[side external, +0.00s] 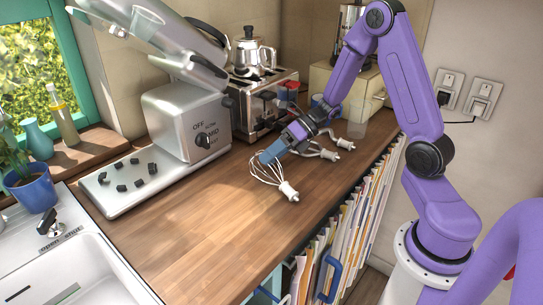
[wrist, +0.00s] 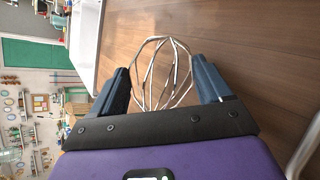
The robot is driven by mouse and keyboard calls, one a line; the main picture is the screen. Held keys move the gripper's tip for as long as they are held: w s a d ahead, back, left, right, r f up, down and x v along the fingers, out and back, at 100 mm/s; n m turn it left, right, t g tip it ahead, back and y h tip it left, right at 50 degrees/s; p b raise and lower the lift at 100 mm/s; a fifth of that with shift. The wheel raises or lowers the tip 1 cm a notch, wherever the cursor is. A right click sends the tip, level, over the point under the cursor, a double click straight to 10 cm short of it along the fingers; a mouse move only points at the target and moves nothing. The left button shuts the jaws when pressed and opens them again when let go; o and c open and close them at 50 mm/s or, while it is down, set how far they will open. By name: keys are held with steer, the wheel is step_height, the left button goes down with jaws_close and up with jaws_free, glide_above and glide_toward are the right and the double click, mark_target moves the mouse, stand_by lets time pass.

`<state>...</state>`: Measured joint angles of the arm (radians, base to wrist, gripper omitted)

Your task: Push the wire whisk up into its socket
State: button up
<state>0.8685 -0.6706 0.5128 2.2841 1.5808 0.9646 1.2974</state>
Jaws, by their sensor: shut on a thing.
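The wire whisk (side external: 289,191) has a wire cage and a pale hub. In the side view it is tilted low over the wooden counter, hub toward the front right; I cannot tell if it touches the wood. My gripper (side external: 270,156) is shut on its wire cage. In the wrist view the looped wires of the whisk (wrist: 165,62) show between the two blue fingers of my gripper (wrist: 163,84). The silver mixer (side external: 182,120) stands at the left with its head (side external: 180,45) raised. I cannot make out the socket clearly.
Two other pale-hubbed attachments (side external: 322,154) (side external: 345,144) lie right of the whisk. A toaster (side external: 262,105) and kettle (side external: 250,52) stand behind. Several dark knobs lie on the mixer's base plate (side external: 100,195). The counter's front middle (side external: 205,235) is clear; a sink (side external: 75,275) is front left.

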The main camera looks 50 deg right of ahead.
steer(key=shift+f, duration=0.1)
steer(key=o, duration=1.1)
steer(key=shift+f, duration=0.1)
steer(key=shift+d, duration=0.1)
